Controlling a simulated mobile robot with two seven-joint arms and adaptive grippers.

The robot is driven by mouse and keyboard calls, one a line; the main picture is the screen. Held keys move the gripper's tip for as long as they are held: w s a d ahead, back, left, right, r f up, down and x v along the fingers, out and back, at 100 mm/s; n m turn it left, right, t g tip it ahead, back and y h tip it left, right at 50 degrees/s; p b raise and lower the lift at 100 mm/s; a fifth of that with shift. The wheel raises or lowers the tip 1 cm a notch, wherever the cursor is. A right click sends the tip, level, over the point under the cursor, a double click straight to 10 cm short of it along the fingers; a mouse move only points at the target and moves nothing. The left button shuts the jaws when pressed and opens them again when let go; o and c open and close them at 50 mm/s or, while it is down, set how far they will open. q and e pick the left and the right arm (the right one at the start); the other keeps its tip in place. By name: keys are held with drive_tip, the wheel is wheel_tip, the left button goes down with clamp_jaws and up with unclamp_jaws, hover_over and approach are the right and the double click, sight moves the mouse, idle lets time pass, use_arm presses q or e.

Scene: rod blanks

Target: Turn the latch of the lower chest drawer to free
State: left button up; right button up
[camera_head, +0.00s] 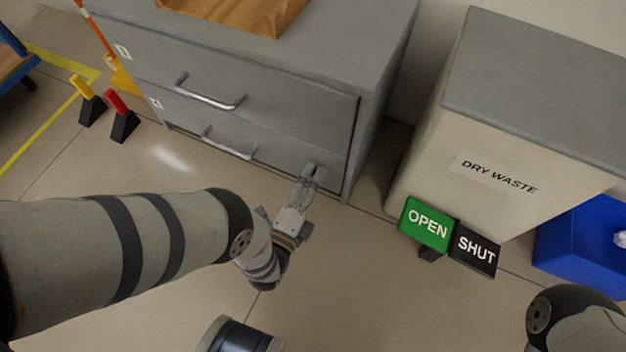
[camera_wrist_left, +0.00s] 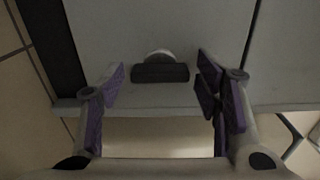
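The grey chest (camera_head: 270,118) has an upper and a lower drawer; the lower drawer (camera_head: 270,145) looks closed. Its latch (camera_wrist_left: 160,73) shows in the left wrist view as a dark bar on a pale round base, lying crosswise in the picture. My left gripper (camera_head: 313,174) reaches the right end of the lower drawer front. In the left wrist view its fingers (camera_wrist_left: 160,82) are open, one on each side of the latch, with a small gap at each end. In the head view the fingers partly hide the latch. My right gripper is not in view.
A dry waste bin (camera_head: 420,170) stands right of the chest, with green OPEN (camera_head: 427,224) and black SHUT (camera_head: 475,249) signs before it. A blue bin (camera_head: 580,245) is at far right. Yellow (camera_head: 82,88) and red (camera_head: 116,102) levers stand left. Floor before the chest is clear.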

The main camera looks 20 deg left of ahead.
use_arm(q)
drive_tip(key=s, duration=1.2)
drive_tip(key=shift+a, duration=0.2)
